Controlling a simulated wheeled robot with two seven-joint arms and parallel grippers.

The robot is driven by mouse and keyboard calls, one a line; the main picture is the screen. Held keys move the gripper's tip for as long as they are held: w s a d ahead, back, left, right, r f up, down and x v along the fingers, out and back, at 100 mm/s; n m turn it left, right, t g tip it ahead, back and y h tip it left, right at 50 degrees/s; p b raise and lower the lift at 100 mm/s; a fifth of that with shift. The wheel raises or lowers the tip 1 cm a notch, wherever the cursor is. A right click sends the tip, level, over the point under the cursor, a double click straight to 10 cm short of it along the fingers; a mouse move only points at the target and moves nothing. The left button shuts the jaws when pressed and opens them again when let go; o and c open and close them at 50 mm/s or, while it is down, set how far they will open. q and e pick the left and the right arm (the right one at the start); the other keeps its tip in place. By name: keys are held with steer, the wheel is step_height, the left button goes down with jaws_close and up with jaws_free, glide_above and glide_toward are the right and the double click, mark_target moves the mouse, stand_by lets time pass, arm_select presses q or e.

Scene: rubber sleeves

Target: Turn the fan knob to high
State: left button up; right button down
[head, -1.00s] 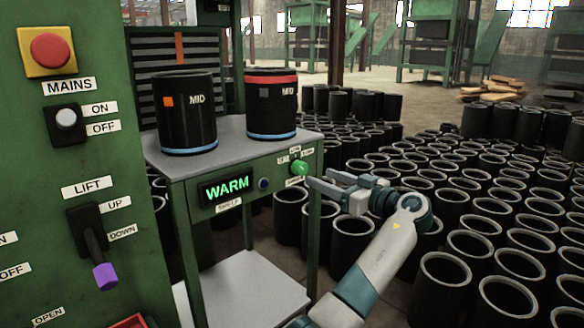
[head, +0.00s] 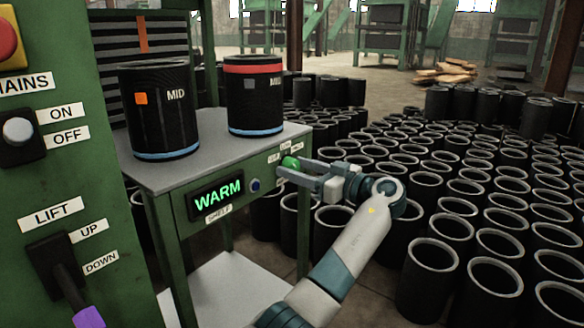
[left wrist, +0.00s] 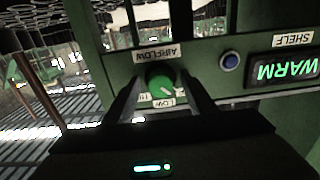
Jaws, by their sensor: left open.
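The round green knob (head: 290,162) sits at the right end of the front panel of a green stand. In the left wrist view the knob (left wrist: 160,79) appears upside down, with an AIRFLOW label and LOW and HI labels around it. A small white mark on it seems to point near LOW. My left gripper (head: 284,168) is open at the knob. In the left wrist view its fingers (left wrist: 161,84) lie one on each side of the knob; I cannot tell whether they touch it. My right gripper is not in view.
The stand also carries a lit WARM display (head: 216,195) and a blue button (head: 254,185). Two black sleeves, one blue-banded (head: 160,110) and one with a red top band (head: 255,95), stand on top. A green panel (head: 80,185) with switches is at left. Many black sleeves cover the floor at right.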

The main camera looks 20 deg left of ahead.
arm_select(q)
steer(key=c, duration=1)
steer(key=shift+c, duration=0.2)
